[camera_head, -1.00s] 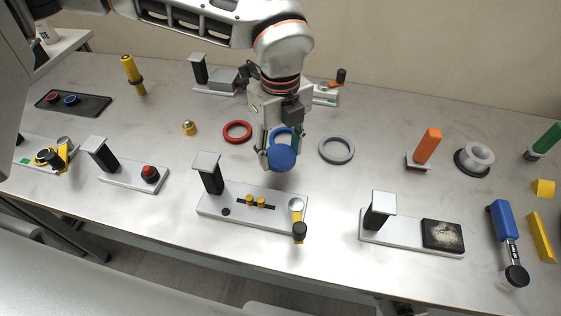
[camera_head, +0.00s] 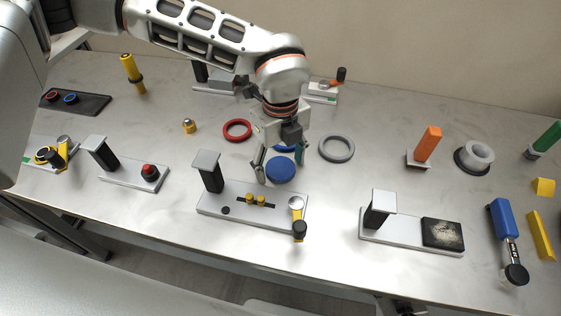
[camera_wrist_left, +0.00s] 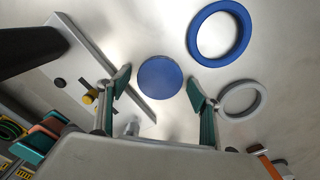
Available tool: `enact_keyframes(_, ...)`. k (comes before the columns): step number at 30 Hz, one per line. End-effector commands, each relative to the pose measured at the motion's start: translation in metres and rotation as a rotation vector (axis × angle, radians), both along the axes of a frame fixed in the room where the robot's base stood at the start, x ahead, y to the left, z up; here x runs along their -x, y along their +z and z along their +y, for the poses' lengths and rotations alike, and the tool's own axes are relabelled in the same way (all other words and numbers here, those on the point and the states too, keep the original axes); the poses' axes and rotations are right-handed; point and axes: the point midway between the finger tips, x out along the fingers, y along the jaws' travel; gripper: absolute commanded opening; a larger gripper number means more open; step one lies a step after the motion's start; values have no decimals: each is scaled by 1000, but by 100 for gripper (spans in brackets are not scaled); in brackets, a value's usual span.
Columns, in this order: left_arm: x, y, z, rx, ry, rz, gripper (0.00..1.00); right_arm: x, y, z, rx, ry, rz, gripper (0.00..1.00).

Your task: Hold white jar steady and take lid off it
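I see no white jar in these frames. A flat round blue disc (camera_head: 281,169) lies on the table behind the middle fixture; it also shows in the left wrist view (camera_wrist_left: 160,77). I cannot tell whether it is a lid. My left gripper (camera_head: 280,160) is open above the disc, pointing down. In the left wrist view its green-padded fingers (camera_wrist_left: 158,88) are spread wide, with the disc showing between and beyond them. My right gripper is in neither view.
A blue ring (camera_wrist_left: 219,32) lies near the disc, partly hidden by my gripper in the head view. A red ring (camera_head: 237,130) and a grey ring (camera_head: 336,149) flank it. A fixture with a grey-topped post (camera_head: 207,159) stands in front.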

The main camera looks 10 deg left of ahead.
Motion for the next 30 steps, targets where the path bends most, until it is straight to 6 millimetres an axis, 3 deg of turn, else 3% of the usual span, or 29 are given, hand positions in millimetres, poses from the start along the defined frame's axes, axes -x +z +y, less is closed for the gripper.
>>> enact_keyframes(13, -1, 10, 0, 1, 0, -3, 63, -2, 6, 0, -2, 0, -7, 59)
enact_keyframes(30, -1, 111, 0, 1, 1, -2, 63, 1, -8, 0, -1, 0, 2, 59)
